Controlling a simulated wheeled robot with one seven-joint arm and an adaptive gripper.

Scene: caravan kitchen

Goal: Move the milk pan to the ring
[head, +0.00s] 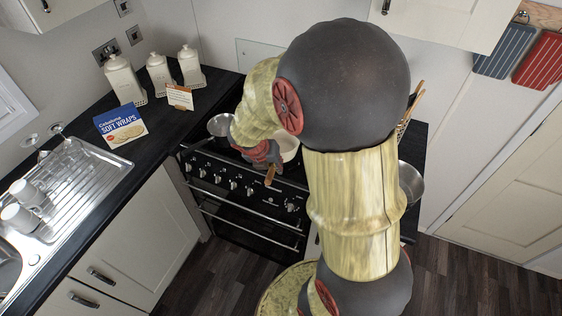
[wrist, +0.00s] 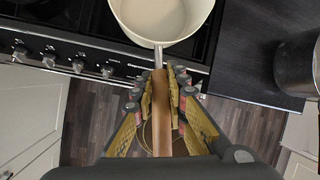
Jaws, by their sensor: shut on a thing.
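The milk pan (wrist: 160,18) is cream inside with a wooden handle. In the wrist view it is at the top, with its handle (wrist: 162,120) pointing towards my wrist. My gripper (wrist: 161,80) is shut around the handle, one finger on each side. The pan is over the front right part of the hob (wrist: 60,18); I cannot tell whether it touches the hob. In the head view the pan (head: 288,146) shows beside my gripper (head: 268,165), partly hidden by my arm, with the handle end below. The rings are mostly hidden in both views.
A steel pan (head: 221,125) stands at the hob's left. Another steel pot (wrist: 298,65) stands on the dark worktop (wrist: 245,50) at the right. Control knobs (wrist: 78,66) line the cooker front. Canisters (head: 122,78) and a Soft Wraps box (head: 121,126) stand on the left worktop.

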